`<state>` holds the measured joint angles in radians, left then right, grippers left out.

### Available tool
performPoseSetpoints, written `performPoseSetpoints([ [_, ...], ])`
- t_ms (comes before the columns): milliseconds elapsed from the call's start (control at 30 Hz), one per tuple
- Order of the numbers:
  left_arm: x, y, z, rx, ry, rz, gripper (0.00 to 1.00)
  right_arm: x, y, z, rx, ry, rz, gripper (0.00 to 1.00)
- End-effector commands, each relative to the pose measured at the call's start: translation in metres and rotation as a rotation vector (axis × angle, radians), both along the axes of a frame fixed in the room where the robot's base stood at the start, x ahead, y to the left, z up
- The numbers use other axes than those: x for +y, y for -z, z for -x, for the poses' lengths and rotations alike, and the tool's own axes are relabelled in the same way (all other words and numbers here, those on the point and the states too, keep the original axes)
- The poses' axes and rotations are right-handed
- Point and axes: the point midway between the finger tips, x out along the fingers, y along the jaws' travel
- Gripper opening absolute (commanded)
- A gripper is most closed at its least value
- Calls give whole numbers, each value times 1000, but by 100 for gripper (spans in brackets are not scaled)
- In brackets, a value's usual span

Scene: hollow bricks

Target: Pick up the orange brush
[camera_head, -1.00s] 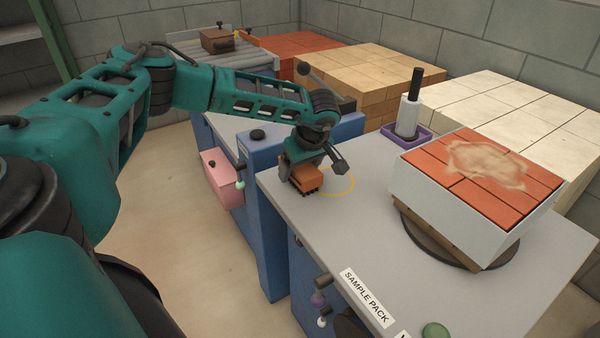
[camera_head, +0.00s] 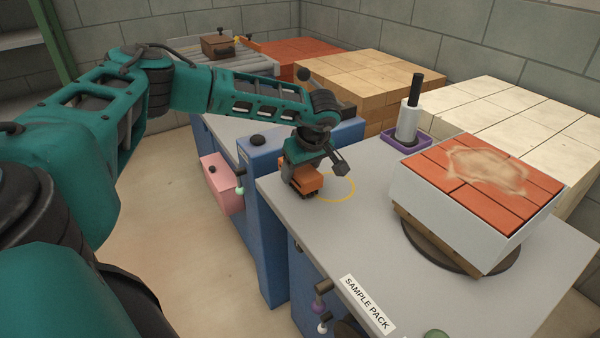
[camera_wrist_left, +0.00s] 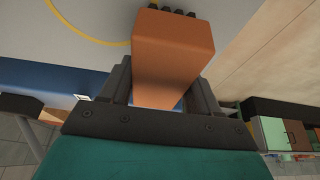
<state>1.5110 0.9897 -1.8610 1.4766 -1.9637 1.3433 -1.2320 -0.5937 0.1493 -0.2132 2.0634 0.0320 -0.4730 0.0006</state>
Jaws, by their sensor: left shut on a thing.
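The orange brush (camera_head: 308,181) is a small orange block with dark bristles, near the left edge of the grey worktop. In the left wrist view the brush (camera_wrist_left: 172,55) sits between the two dark fingers, its dark bristle tufts showing at the top. My left gripper (camera_head: 303,178) is shut on it from above; its fingertips (camera_wrist_left: 158,90) are partly hidden by the brush. In the head view the brush is beside the yellow ring on the worktop. I cannot tell how far it is clear of the surface. My right gripper is in neither view.
The grey worktop (camera_head: 345,230) is clear in front of the brush. To the right, a box topped with red bricks (camera_head: 490,180) stands on a dark round base. A white roller (camera_head: 409,118) stands in a purple tray (camera_head: 399,144). A pink box (camera_head: 221,184) hangs at left.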

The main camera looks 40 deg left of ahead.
Motion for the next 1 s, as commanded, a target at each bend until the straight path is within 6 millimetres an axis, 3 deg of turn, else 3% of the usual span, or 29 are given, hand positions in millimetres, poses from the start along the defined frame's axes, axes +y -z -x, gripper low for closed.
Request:
performPoseSetpoints([
  [200, 0, -50, -2, -8, -1, 2, 28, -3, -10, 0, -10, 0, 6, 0],
  [600, 0, -153, -2, -7, 0, 1, 28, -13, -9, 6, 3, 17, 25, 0],
  [800, 0, -183, -1, -6, -1, 1, 28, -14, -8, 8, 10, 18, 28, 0],
  [1000, 0, -194, -1, -3, 0, 1, 28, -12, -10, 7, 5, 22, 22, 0],
])
